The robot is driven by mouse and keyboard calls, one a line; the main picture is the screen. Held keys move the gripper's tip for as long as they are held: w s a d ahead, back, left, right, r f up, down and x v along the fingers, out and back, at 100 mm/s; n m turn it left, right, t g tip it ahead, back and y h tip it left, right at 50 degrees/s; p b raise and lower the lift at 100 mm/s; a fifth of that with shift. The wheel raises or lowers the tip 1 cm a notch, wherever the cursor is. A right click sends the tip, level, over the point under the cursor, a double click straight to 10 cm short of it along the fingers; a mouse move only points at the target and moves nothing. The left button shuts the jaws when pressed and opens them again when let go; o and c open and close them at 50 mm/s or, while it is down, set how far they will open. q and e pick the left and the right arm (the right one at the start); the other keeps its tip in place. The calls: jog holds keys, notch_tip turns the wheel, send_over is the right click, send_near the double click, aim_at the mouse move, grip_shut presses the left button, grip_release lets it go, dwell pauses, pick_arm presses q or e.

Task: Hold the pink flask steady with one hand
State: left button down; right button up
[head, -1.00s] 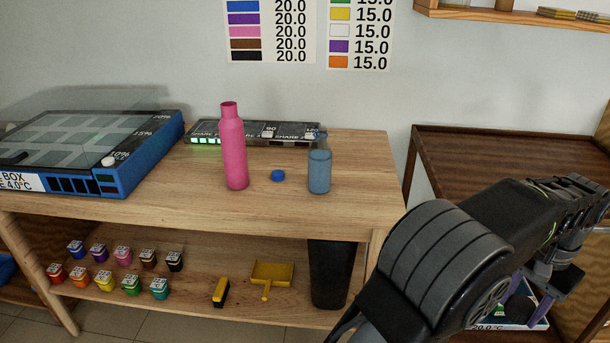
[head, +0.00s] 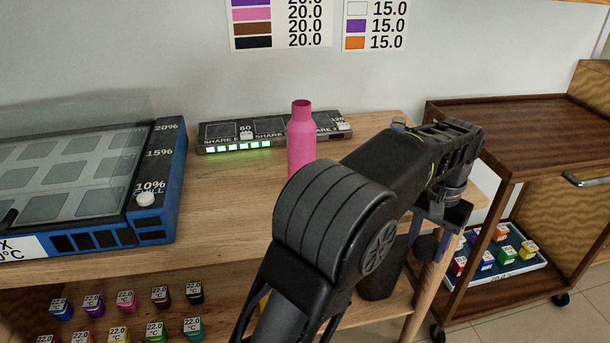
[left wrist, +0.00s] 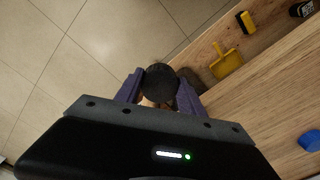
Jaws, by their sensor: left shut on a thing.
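The pink flask (head: 301,142) stands upright on the wooden table (head: 235,195) in the head view. My left arm hides its lower part. My left gripper (head: 430,240) is off the table's right end, well to the right of the flask and apart from it. In the left wrist view its purple fingers (left wrist: 160,90) are shut on a dark round thing (left wrist: 160,82). The flask does not show in the left wrist view. My right gripper is not in view.
A blue-grey bottle top (head: 398,124) peeks over my arm. A blue cooling box (head: 155,190) stands left, a lit strip (head: 235,148) behind. A dark bin (head: 378,282) stands on the lower shelf. A brown cart (head: 500,125) stands right.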

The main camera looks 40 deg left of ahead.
pick_arm(q)
jog(key=shift+s+a, duration=0.2)
jog(key=shift+a, duration=0.05)
